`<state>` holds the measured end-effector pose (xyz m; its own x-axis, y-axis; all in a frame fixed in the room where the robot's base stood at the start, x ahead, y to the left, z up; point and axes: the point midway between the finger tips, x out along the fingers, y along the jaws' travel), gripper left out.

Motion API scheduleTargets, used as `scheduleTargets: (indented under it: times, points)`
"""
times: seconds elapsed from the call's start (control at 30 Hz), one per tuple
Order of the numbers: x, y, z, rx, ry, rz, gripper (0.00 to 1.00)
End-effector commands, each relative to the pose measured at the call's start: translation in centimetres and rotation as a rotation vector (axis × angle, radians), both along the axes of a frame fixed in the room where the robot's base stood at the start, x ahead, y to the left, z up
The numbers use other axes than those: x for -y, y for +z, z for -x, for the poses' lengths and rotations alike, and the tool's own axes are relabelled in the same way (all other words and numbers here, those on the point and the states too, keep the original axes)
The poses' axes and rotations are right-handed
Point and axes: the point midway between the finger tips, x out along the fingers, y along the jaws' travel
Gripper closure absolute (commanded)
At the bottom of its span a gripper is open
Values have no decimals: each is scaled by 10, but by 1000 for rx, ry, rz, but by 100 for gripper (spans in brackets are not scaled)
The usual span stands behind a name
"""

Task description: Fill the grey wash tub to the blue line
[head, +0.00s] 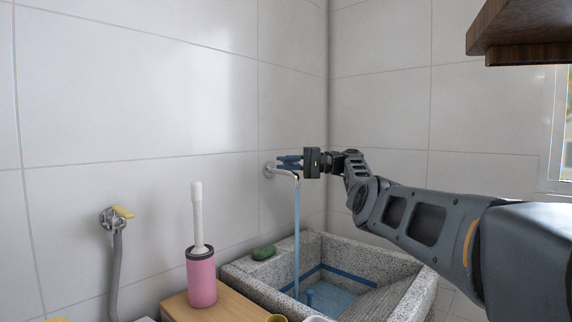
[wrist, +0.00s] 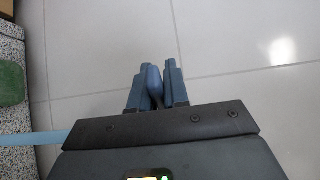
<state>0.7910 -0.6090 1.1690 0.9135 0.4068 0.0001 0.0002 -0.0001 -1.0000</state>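The grey speckled wash tub (head: 415,290) stands in the corner. The blue line (head: 350,274) runs around its inner walls. A blue stream (head: 297,235) falls from the wall tap (head: 285,173) into the tub. Pale blue water (head: 335,302) lies in the bottom, its surface below the line. A small blue upright piece (head: 310,297) stands in the water. My gripper (head: 283,162) is at the tap, just above the spout. In the wrist view its fingers (wrist: 155,85) are close together with a narrow blue-grey piece between them; I cannot tell whether this is a tap handle.
A green sponge-like thing (head: 263,252) lies on the tub's back rim. A pink holder (head: 202,278) with a white-handled brush stands on a wooden top (head: 235,303) at left. A wooden shelf (head: 515,30) hangs upper right.

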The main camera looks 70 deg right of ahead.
Motion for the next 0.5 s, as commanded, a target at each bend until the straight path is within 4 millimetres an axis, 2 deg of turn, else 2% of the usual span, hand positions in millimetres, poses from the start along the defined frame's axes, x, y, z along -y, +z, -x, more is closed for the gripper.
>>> scheduleTargets:
  times: [0.03, 0.2, 0.5]
  points:
    - [0, -1, -1, -1, 0, -1, 80]
    - [0, 0, 0, 0, 0, -1, 64]
    - [2, 0, 3, 0, -1, 0, 64]
